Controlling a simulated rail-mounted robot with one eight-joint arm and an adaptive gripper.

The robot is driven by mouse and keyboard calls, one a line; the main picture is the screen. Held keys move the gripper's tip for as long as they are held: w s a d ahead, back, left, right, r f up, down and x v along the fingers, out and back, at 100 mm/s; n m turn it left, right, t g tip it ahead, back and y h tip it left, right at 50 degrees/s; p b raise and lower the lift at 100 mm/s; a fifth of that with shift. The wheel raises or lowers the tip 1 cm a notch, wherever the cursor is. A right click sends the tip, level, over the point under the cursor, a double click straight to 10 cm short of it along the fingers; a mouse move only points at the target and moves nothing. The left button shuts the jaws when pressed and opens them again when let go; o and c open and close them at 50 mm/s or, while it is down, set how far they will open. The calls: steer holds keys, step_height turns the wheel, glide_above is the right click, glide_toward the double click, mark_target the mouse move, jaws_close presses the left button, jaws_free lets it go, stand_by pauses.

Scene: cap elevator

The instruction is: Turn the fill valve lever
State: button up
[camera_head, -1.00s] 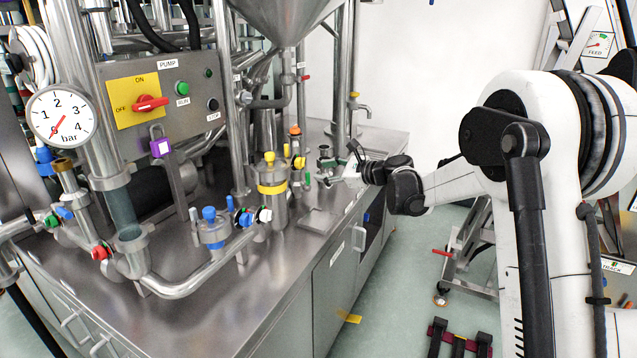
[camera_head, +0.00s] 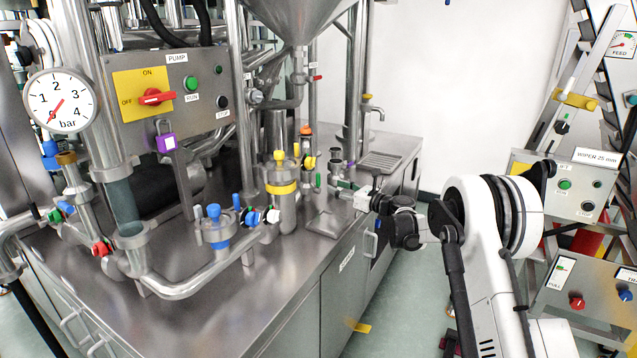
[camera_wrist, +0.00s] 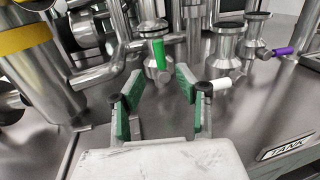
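In the wrist view a valve with a green upright lever (camera_wrist: 159,54) stands just beyond my gripper (camera_wrist: 156,86). The green lever also shows small in the head view (camera_head: 318,181). My gripper's two green-padded fingers are apart, with nothing between them. A white-tipped lever (camera_wrist: 217,86) is close by the right finger. A purple lever (camera_wrist: 285,50) is farther right. No label shows which of these is the fill valve lever. In the head view my gripper (camera_head: 345,190) is over the bench's right edge, its fingers partly hidden by valve fittings.
A vessel with a yellow band (camera_head: 281,188) stands left of my gripper, with pipes around it. A steel bench (camera_head: 265,275) carries the fittings; a TANK label (camera_wrist: 286,147) is on its edge. A panel with a red switch (camera_head: 155,97) is at the back left.

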mark_target(318, 188)
steer(key=b+x, duration=0.1)
steer(key=x, duration=0.8)
jaws_close()
